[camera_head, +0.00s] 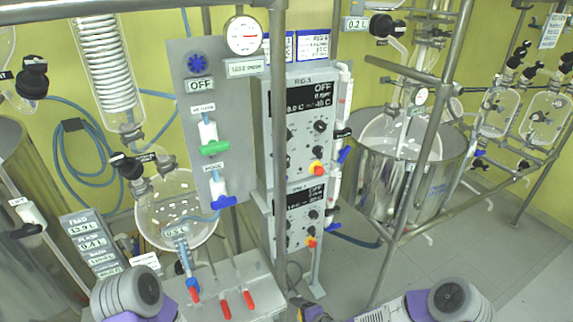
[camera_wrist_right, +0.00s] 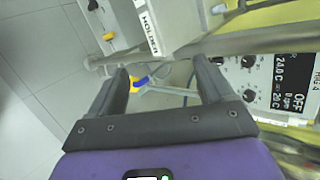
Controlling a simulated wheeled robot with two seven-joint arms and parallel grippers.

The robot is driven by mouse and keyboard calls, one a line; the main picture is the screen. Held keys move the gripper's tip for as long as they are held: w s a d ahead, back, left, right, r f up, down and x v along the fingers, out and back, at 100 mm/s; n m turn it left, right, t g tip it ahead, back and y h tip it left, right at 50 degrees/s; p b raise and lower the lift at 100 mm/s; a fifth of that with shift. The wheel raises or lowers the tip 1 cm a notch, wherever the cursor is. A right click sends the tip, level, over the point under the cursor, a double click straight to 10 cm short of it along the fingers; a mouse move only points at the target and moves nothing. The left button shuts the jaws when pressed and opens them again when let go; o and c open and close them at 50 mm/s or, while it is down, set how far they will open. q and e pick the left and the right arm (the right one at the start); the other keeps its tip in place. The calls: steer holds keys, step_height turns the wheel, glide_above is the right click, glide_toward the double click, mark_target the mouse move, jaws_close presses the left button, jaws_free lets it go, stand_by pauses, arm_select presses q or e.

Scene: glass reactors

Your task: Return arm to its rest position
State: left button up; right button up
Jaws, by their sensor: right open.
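My right gripper (camera_wrist_right: 162,75) is open in the right wrist view, with its two dark fingers apart and nothing between the tips. Behind the gap, farther off, a blue and yellow handle (camera_wrist_right: 146,80) shows near a thin metal rod. In the head view my right arm (camera_head: 450,300) comes in at the bottom right, and a small purple part shows at the bottom edge, so the right gripper's fingers are out of that frame. My left arm (camera_head: 127,294) shows at the bottom left; its gripper is not in view.
Control boxes (camera_head: 305,130) and a grey valve panel (camera_head: 199,139) stand ahead. Red-handled levers (camera_head: 225,308) are on a bench below. A glass flask (camera_head: 176,218) hangs left; a steel vessel (camera_head: 447,172) stands right behind frame poles. A "HOLDER" label (camera_wrist_right: 149,28) is near the right gripper. Floor is free at lower right.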

arm_select(q)
step_height(320, 180, down, 3)
steer(key=b, duration=0.3)
steer(key=shift+s+f, duration=0.1)
steer(key=shift+f, duration=0.05)
arm_select(e)
steer(key=s+d+f+n+g, duration=0.2)
steer(key=s+f+n, duration=0.1)
steer(key=s, duration=0.4)
steer(key=s+d+f+n+g+h, duration=0.1)
steer(key=s+d+f+n+g, duration=0.1)
steer(key=s+f+n, duration=0.2)
steer(key=s+d+f+n+g+h, duration=0.1)
steer(key=s+d+f+n+g, duration=0.1)
steer(key=s, duration=0.8)
steer(key=shift+s+f+n+g, duration=0.35)
steer(key=shift+f+n+g, duration=0.25)
steer(key=shift+f+n, duration=0.25)
